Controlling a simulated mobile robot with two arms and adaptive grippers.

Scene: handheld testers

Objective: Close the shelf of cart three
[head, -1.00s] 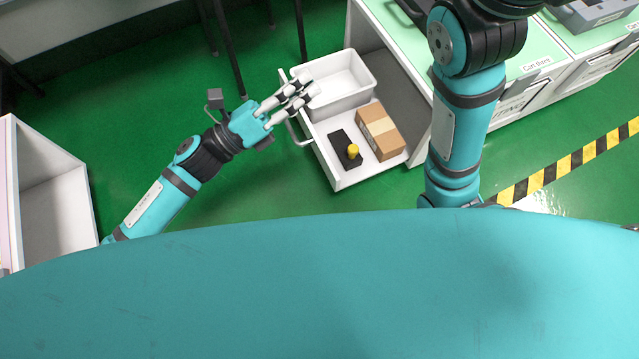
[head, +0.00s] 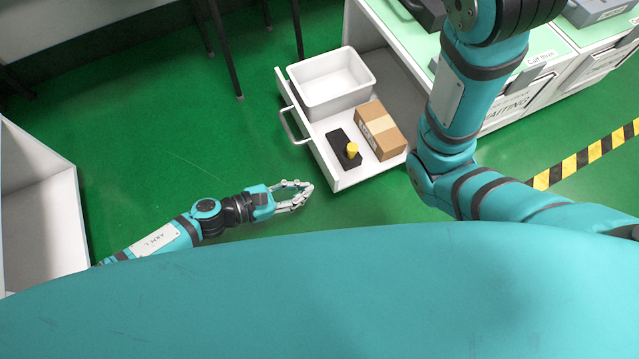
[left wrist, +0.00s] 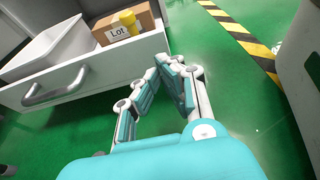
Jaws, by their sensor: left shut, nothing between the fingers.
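The shelf is a white pull-out drawer (head: 338,179) standing open from the cart (head: 362,30). In the left wrist view the drawer front (left wrist: 105,72) fills the upper left. Its handle (head: 294,125) is a metal bar on the front face and also shows in the left wrist view (left wrist: 55,88). My left gripper (head: 308,190) is shut and empty, below and in front of the drawer, apart from the handle. In the left wrist view its fingertips (left wrist: 167,62) come together near the drawer's right corner. My right gripper is not in view.
The drawer holds a white bin (head: 330,108), a cardboard box (head: 380,130) and a black device with a yellow knob (head: 352,149). A white open cabinet (head: 75,225) stands at the left. Yellow-black floor tape (head: 582,158) runs at the right. Green floor before the drawer is clear.

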